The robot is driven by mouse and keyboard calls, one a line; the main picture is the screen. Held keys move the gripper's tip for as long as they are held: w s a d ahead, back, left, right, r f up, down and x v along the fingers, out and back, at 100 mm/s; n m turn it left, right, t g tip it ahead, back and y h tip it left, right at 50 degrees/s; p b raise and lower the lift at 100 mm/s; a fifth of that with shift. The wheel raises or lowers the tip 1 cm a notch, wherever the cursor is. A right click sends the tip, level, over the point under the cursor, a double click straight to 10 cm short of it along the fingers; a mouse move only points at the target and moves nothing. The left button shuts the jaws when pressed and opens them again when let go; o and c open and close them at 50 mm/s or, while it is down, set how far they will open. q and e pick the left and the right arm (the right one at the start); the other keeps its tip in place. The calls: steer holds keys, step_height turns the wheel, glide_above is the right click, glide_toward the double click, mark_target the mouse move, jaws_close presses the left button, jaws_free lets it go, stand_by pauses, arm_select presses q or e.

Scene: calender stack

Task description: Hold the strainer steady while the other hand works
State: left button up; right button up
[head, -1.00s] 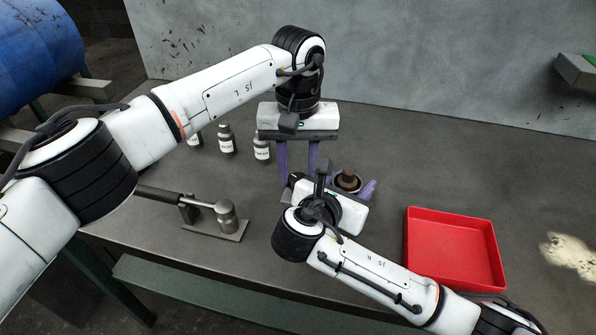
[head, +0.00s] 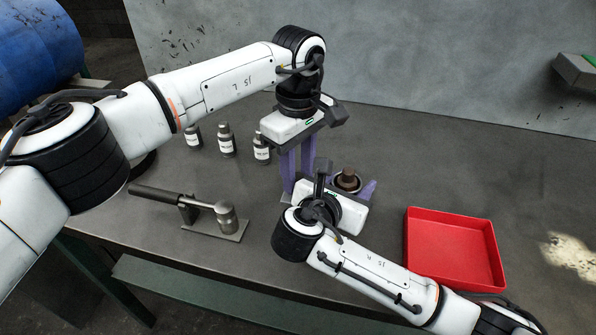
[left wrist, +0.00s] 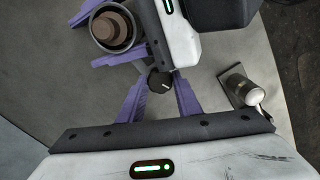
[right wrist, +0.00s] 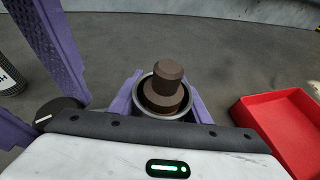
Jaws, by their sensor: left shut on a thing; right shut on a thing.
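A round grey cup (right wrist: 181,114) with a stepped brown plug (right wrist: 166,87) in it stands upright on the bench; I cannot tell whether this is the strainer. My right gripper (head: 348,181) is shut on the cup, one purple finger on each side. In the left wrist view the cup (left wrist: 100,42) is at the top left. My left gripper (left wrist: 160,88) is shut on a small dark knob with a pale line (left wrist: 160,80), which also shows in the right wrist view (right wrist: 48,115). In the head view the left fingertips and knob are largely hidden by my right gripper.
A red tray (head: 490,270) lies to the right. Several small labelled bottles (head: 226,141) stand behind on the left. A metal cylinder with a bar (head: 226,217) rests on a plate at the front left. The bench is clear at the back right.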

arm_select(q)
steer(key=shift+d+n, duration=0.1)
steer(key=shift+n, duration=2)
steer(key=o, duration=1.1)
step_height(320, 180, up, 12)
steer(key=shift+r, duration=0.1)
